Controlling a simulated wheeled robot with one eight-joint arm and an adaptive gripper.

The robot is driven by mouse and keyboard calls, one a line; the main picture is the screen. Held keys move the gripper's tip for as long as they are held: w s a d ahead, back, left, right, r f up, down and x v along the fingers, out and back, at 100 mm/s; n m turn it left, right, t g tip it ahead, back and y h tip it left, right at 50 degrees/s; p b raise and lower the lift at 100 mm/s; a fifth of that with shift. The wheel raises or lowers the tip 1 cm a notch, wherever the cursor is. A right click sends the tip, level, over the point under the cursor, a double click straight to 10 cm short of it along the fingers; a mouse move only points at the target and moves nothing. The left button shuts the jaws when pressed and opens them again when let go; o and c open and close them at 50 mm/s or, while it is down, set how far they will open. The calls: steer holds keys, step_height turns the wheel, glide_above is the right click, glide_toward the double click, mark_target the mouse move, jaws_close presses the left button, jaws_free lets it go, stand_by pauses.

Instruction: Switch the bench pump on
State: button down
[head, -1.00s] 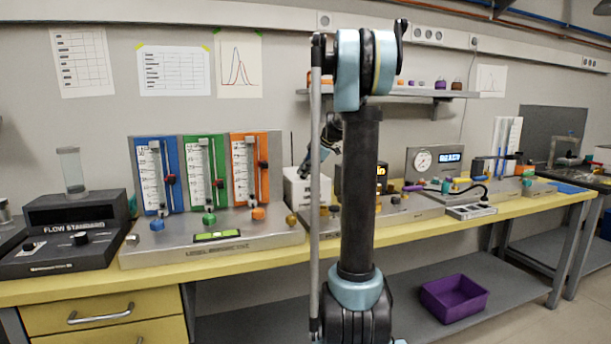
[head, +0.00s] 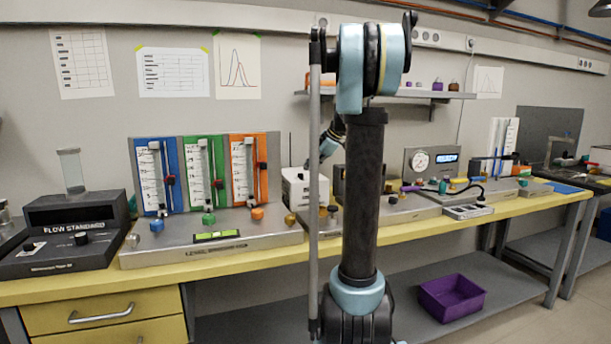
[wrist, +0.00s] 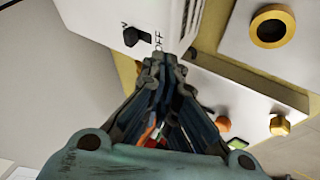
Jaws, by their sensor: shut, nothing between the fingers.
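A white box (wrist: 120,12) with a black switch (wrist: 137,36) fills the top of the wrist view. The word OFF is printed beside the switch, on its right. My gripper (wrist: 160,64) is shut and empty, with its fingertips just below the OFF label and close to the switch. I cannot tell whether they touch the box. In the head view a white box (head: 296,188) stands on the bench, partly hidden by my arm; it appears to be the same box. My gripper is mostly hidden there.
A panel with a round yellow-ringed port (wrist: 271,27) lies right of the fingers, with a yellow knob (wrist: 279,125) below.

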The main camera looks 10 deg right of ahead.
steer(key=v, duration=0.5)
steer(key=shift+s+d+r, duration=0.15)
steer(key=shift+r, duration=0.15)
